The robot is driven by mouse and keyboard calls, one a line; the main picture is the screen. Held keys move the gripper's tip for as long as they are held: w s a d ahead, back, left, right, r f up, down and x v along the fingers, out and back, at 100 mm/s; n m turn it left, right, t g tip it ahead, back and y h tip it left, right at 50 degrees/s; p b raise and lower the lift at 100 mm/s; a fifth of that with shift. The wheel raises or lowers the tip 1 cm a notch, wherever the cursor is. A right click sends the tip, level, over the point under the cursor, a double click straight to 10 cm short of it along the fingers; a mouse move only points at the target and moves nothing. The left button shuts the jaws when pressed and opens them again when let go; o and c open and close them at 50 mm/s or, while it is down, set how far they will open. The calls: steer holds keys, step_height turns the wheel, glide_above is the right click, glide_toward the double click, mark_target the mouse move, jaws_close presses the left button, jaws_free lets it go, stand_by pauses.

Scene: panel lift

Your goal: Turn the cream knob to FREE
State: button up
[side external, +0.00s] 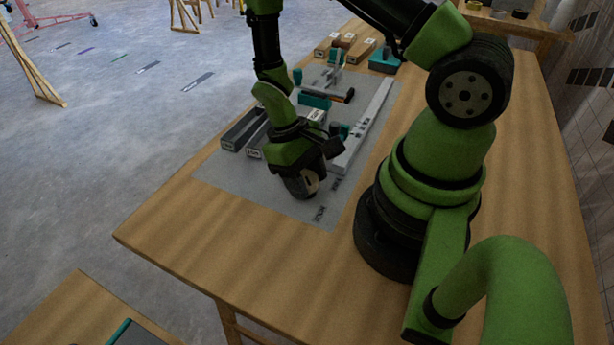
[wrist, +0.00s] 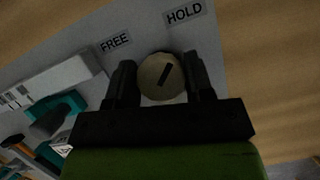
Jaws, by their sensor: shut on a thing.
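The cream knob (wrist: 153,84) sits between the two dark fingers of my gripper (wrist: 160,74) in the wrist view. The fingers are shut on its left and right sides. A dark bar on the knob's face slants up and to the right, nearer the HOLD label (wrist: 184,12) than the FREE label (wrist: 114,42). In the side view, my gripper (side external: 303,186) is low over the front of the grey panel, and only a small cream part of the knob (side external: 311,183) shows.
The grey panel (side external: 228,172) lies on a wooden table (side external: 185,225). Dark and grey bars (side external: 243,128), teal parts (side external: 314,100) and a long light rail (side external: 365,125) lie beyond my gripper. Wooden blocks (side external: 345,42) are at the far end. The near table corner is clear.

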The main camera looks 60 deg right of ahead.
steer(key=n+h, duration=0.1)
steer(key=n, duration=0.3)
steer(key=shift+n+h, duration=0.3)
steer(key=shift+h, duration=0.1)
steer(key=n, duration=0.2)
steer(key=n+h, duration=0.1)
steer(key=n, duration=0.1)
steer(key=shift+t+h, duration=0.3)
steer(key=n+t+h, duration=0.1)
steer(key=n, duration=0.4)
steer(key=shift+d+n+t+h, duration=0.15)
steer(key=shift+n+t, duration=0.3)
steer(key=shift+n, duration=0.6)
steer(key=shift+a+n+t+h, duration=0.1)
steer(key=shift+n+t+h, duration=0.25)
steer(key=shift+n, duration=0.7)
steer(key=o, duration=0.9)
steer(key=shift+w, duration=0.1)
